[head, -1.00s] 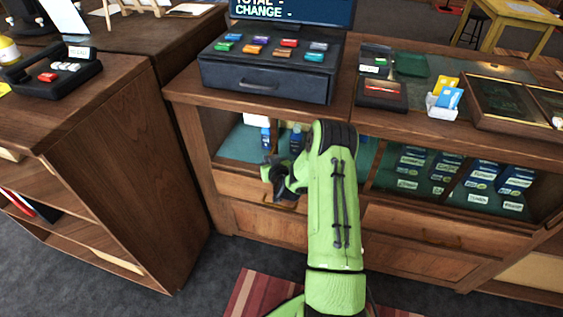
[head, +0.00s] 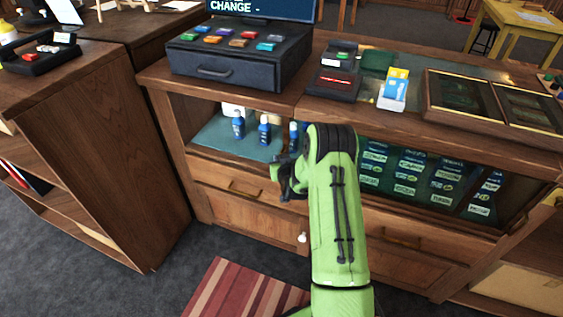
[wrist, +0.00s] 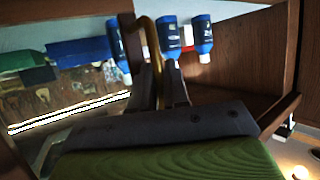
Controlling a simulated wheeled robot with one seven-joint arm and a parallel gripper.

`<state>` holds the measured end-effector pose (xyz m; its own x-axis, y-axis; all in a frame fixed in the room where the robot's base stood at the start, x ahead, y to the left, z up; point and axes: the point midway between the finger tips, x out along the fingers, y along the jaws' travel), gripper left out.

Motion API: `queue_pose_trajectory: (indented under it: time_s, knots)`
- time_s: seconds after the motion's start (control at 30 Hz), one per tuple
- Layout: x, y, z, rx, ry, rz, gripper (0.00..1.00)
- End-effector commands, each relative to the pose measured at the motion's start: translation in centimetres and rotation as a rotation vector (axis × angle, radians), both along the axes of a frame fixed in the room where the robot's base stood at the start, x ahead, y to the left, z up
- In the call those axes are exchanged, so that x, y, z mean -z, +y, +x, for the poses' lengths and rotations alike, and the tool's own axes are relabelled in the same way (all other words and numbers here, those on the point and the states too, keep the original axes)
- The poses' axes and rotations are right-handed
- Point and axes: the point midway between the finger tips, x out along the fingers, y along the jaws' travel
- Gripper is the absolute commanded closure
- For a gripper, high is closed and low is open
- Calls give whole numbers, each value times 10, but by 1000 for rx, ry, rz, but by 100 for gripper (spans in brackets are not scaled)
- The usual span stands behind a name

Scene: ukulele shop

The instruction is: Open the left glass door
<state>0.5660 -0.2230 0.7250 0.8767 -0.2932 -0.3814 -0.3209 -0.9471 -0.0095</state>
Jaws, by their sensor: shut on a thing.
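The counter cabinet (head: 215,175) has a glazed display section with a left bay and a right bay. The clear pane of the left glass door is hard to make out, and my arm covers part of that front. My gripper (head: 283,178) is at the front of the left bay, by its right part. In the wrist view, my gripper (wrist: 160,78) is shut on a curved brass handle (wrist: 151,42), with a finger on each side. Blue bottles (head: 264,131) stand behind it on a green shelf lining; they also show upside down in the wrist view (wrist: 172,40).
Labelled packets (head: 407,172) fill the right bay. Wooden drawers (head: 240,187) lie below the glazed section. A black cash drawer (head: 225,60) and a card holder (head: 393,92) stand on top. A wooden shelf unit (head: 105,150) stands close on the left. A striped rug (head: 245,295) lies in front.

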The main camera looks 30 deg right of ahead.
Motion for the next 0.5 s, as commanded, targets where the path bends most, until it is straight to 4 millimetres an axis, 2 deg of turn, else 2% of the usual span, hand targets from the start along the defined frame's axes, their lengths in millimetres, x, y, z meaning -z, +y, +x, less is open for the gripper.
queue_pose_trajectory:
  time_s: [0.03,0.27,0.3,0.43,0.5]
  knots:
    - [4,7,-1,-10,11,14,100]
    - [4,7,-1,-10,11,14,100]
    - [4,7,-1,-10,11,14,83]
    - [4,5,-1,-8,9,11,64]
    - [3,4,-1,-6,8,9,64]
